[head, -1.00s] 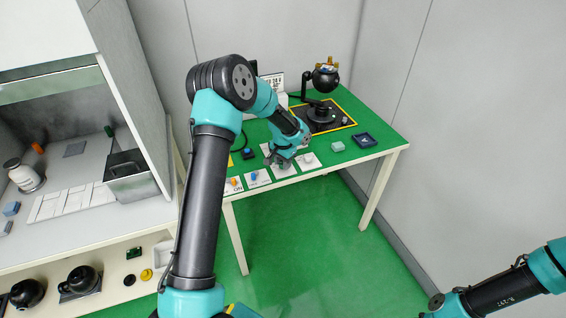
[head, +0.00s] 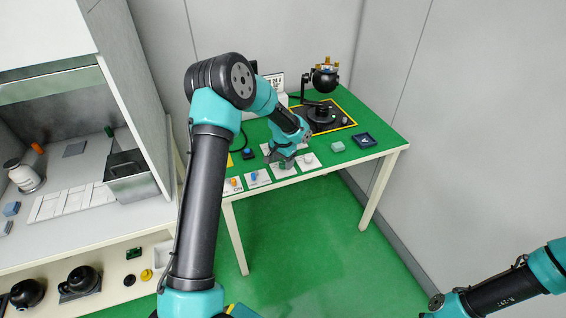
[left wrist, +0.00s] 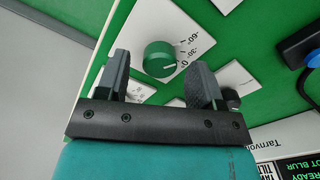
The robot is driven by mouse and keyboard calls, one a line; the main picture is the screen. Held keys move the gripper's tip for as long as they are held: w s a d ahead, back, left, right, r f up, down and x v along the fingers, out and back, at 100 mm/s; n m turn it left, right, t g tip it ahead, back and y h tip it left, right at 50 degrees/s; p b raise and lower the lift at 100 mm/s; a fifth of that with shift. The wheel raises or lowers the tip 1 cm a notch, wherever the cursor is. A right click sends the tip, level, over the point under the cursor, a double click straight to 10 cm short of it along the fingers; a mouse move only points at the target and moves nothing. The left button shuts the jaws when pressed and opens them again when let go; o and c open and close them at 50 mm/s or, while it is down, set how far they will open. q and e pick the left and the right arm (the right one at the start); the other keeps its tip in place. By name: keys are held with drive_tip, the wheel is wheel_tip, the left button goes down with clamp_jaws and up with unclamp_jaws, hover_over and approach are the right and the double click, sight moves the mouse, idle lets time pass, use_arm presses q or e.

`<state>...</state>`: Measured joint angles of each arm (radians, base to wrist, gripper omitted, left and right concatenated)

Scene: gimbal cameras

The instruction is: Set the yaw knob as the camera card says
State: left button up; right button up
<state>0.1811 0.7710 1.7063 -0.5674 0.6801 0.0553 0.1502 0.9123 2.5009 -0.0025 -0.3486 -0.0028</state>
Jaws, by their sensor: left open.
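My left gripper (head: 282,160) is over the row of white control plates at the table's front edge. In the left wrist view its jaws (left wrist: 163,75) are open, one on each side of a green round knob (left wrist: 159,58) with a white pointer line. The knob sits on a white plate with a scale; -60, -30 and 0 can be read. I cannot tell whether the jaws touch the knob. A white card (head: 271,83) with dark print stands at the back of the table; its text is too small to read surely. My right gripper is out of view.
A black camera gimbal (head: 325,78) stands on a dark, yellow-edged base at the back right. A plate with a pale knob (head: 308,159), an orange switch (head: 234,181), a blue switch (head: 254,176), a pale green block (head: 338,146) and a dark blue tray (head: 364,140) are near.

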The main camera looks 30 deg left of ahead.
use_arm(q)
wheel_tip(320, 180, up, 16)
drive_tip(key=shift+r, duration=0.25)
idle(0.6)
drive_tip(key=h, duration=0.1)
hover_over(283, 163)
drive_tip(key=s+d, duration=0.3)
drive_tip(key=d, duration=0.2)
wheel_tip(283, 163, down, 10)
drive_tip(key=f, duration=0.1)
drive_tip(key=s+d+f+n+h, duration=0.1)
drive_tip(key=s+d+f+h, duration=0.1)
drive_tip(key=s+d+f, duration=0.7)
drive_tip(key=s+d+f+n, duration=0.1)
drive_tip(key=s+f, duration=0.4)
drive_tip(key=s, duration=0.3)
drive_tip(key=s+d+f+n, duration=0.2)
drive_tip(key=s+f, duration=0.3)
drive_tip(key=s, duration=0.4)
drive_tip(key=shift+f+t+h, duration=0.15)
drive_tip(key=shift+t+h, duration=0.25)
drive_tip(key=shift+d, duration=0.1)
idle(2.2)
